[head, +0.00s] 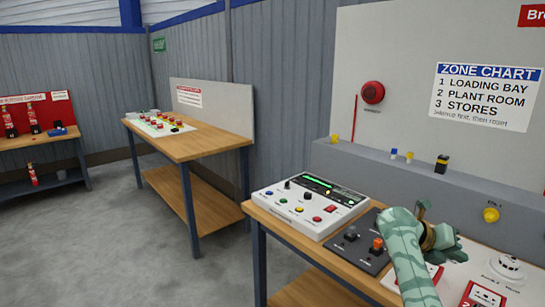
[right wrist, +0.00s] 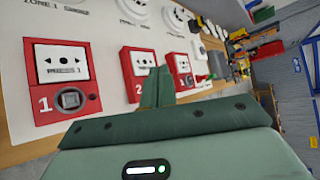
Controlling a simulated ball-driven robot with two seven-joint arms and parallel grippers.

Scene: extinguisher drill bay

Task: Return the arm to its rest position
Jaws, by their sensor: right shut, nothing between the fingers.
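My right arm, pale green with darker patches, reaches over the near table in the head view. Its gripper (head: 446,244) is above the right part of that table. In the right wrist view the two fingers of the gripper (right wrist: 157,88) are together, with nothing between them. They are apart from the red call points behind them: number 1 (right wrist: 62,80), number 2 (right wrist: 143,75) and a third one (right wrist: 181,70). My left gripper is not in view.
A white control panel (head: 310,205) and a dark switch plate (head: 356,238) lie left of my arm. A grey ledge (head: 375,170) and zone chart (head: 487,96) stand behind. Another wooden table (head: 190,145) stands farther back. Grey floor (head: 130,240) is clear at left.

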